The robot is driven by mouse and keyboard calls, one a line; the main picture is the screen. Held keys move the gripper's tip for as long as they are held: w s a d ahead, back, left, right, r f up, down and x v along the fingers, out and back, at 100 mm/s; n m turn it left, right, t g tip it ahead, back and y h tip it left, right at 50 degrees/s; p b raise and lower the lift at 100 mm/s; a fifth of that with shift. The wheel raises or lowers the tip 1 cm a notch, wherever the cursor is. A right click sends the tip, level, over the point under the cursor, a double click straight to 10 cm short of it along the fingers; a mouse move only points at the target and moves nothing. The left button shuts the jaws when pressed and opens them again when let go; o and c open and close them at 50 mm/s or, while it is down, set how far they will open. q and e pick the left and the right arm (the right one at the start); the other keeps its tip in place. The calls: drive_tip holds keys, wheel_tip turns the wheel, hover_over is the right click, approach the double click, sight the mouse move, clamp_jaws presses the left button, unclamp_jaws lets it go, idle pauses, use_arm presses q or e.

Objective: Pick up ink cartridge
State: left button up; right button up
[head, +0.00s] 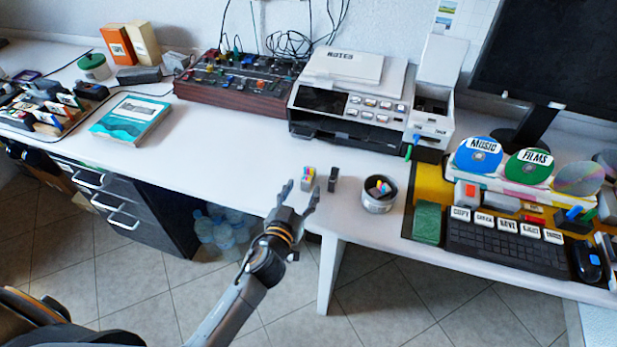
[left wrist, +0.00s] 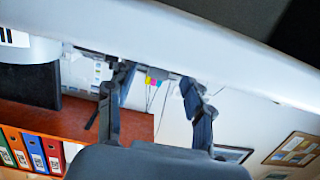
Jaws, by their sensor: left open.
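A small ink cartridge (head: 308,178) with coloured marks stands on the white desk near its front edge. A thin black cartridge (head: 333,180) stands just to its right. My left gripper (head: 299,196) is open and empty at the desk's front edge, its fingers pointing toward the coloured cartridge. In the left wrist view the open left gripper (left wrist: 156,80) shows with the small coloured cartridge (left wrist: 152,83) in line with the gap between its fingers. I cannot tell whether a finger touches it. My right gripper is not in view.
A round metal tin (head: 379,204) with small items stands right of the cartridges. A printer (head: 345,105) stands behind them. A keyboard (head: 507,248) and discs lie on the right. The desk (head: 225,150) left of the cartridges is clear up to a teal book (head: 130,118).

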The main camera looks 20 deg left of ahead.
sight(305, 185)
use_arm(q)
drive_tip(key=w, duration=0.3)
drive_tip(key=w+f, duration=0.1)
drive_tip(key=w, duration=0.1)
drive_tip(key=shift+w+d, duration=0.1)
drive_tip(key=shift+w, duration=0.25)
clamp_jaws()
